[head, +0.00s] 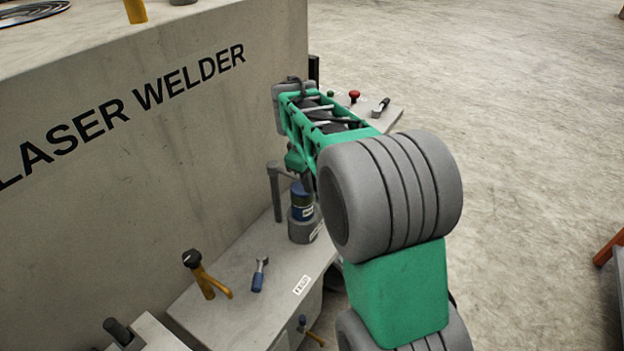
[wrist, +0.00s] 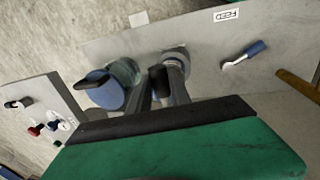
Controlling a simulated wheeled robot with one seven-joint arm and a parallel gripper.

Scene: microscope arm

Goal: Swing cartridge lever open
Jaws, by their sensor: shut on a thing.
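The blue cartridge (head: 302,198) stands upright in a grey round holder (head: 302,228) on the ledge.
The laser welder's tall grey wall (head: 160,130) borders the ledge on the left. A yellow handle with a black knob (head: 205,275) and a small blue-handled lever (head: 260,273) stand nearer on the ledge. A panel with a red button (head: 354,95) lies beyond. Open floor is to the right.

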